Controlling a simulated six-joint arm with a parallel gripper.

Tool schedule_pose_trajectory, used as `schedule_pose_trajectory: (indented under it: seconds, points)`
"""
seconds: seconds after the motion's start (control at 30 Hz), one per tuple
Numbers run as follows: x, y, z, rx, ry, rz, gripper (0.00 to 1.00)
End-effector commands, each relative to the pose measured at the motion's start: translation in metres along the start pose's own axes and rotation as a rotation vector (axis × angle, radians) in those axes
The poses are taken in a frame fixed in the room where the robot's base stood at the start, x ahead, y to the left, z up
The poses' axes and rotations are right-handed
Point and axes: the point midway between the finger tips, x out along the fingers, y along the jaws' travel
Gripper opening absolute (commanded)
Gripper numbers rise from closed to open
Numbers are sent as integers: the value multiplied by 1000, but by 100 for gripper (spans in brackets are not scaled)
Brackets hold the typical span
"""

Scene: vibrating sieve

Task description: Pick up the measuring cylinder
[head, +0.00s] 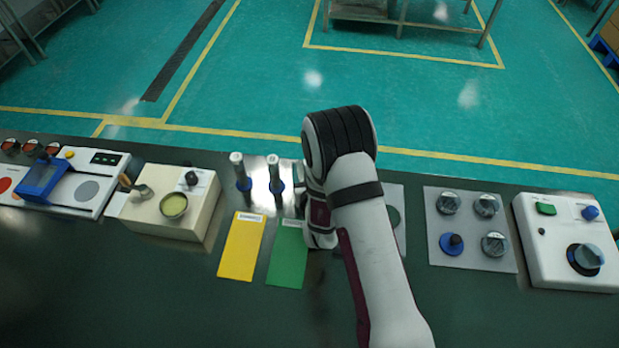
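I cannot tell which one the task means. My arm reaches in from the bottom right and bends at a black-banded joint, with its wrist low, just right of the green card and to the right of both cylinders. My gripper's fingers are hidden behind the arm. Neither visible cylinder shows any contact with the arm.
A yellow card (241,247) and a green card (287,258) lie before the cylinders. A cream box (172,212) with a round cup stands left, beside a scale-like device (88,188). Right are a grey plate (470,258) with several round pieces and a white control box (565,265).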

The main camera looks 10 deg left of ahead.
Motion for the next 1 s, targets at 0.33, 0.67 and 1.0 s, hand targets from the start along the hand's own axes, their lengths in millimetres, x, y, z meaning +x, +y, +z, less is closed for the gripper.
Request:
schedule_pose_trajectory:
  seconds: [0.33,0.67,1.0]
  points:
    - [7,0,0,-1,-1,0,53]
    - [7,0,0,-1,0,0,0]
    - [6,0,-2,-1,1,0,0]
